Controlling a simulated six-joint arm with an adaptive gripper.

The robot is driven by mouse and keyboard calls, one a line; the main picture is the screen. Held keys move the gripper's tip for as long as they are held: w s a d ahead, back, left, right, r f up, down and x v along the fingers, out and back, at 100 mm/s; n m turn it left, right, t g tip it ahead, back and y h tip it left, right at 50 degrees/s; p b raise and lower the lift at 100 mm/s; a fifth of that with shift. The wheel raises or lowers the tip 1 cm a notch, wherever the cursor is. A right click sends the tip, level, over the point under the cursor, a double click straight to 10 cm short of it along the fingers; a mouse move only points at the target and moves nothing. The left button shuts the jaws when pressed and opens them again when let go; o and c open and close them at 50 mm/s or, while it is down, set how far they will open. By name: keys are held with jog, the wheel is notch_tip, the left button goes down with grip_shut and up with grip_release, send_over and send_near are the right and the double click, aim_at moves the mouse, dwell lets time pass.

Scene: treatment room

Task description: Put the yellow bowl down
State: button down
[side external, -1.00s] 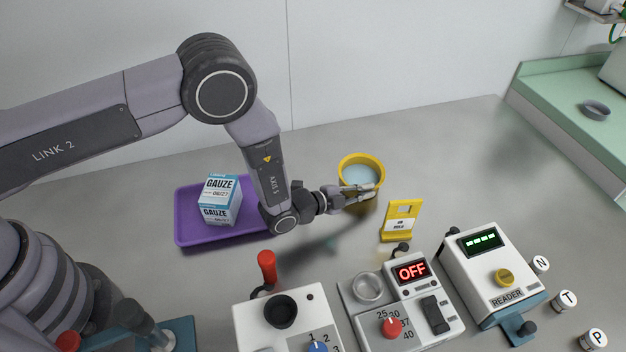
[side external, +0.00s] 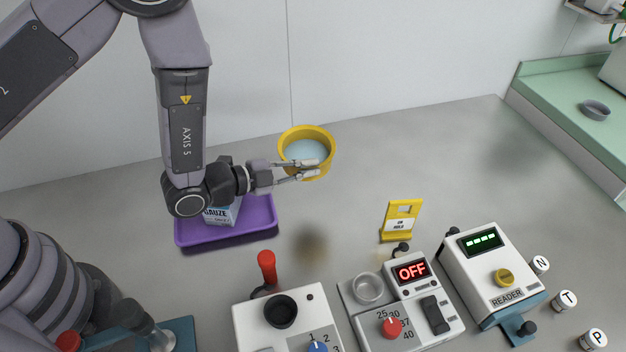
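The yellow bowl (side external: 306,136) has a pale blue inside or contents; I cannot tell which. It is held up above the grey table, roughly level, with a soft dark shadow on the table below it. My gripper (side external: 311,169) reaches it from the left, its fingers at the near side of the bowl and shut on it. The exact grip on the wall is partly hidden by the fingers.
A purple tray (side external: 262,222) with gauze boxes (side external: 222,215) lies left, partly behind my arm. A yellow "on hold" sign (side external: 400,220) stands right. A red-handled device (side external: 267,270), a heater reading OFF (side external: 411,270) and a reader (side external: 505,297) line the front. The back middle table is clear.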

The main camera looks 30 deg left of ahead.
jog(key=s+r+m+g+h, duration=0.2)
jog(key=s+m+g+h, duration=0.4)
jog(key=m+g, duration=0.3)
jog(key=s+a+f+m+g+y, duration=0.1)
jog(key=s+a+m+g, duration=0.7)
jog(key=g, duration=0.3)
jog(key=shift+n+y, duration=0.3)
jog(key=shift+n, duration=0.3)
jog(key=w+d+f, duration=0.2)
jog(key=w+f, duration=0.1)
jog(key=w+d+f, duration=0.2)
jog(key=w+f, duration=0.1)
jog(key=w+d+f, duration=0.2)
jog(key=w+f, duration=0.1)
jog(key=w, duration=0.1)
jog(key=shift+d, duration=0.15)
jog(key=shift+w+d+f, duration=0.3)
jog(key=shift+w+f, duration=0.1)
jog(key=shift+f, duration=1.65)
jog(key=c, duration=1.2)
grip_release()
jog(key=shift+c, duration=0.2)
jog(key=shift+w, duration=0.1)
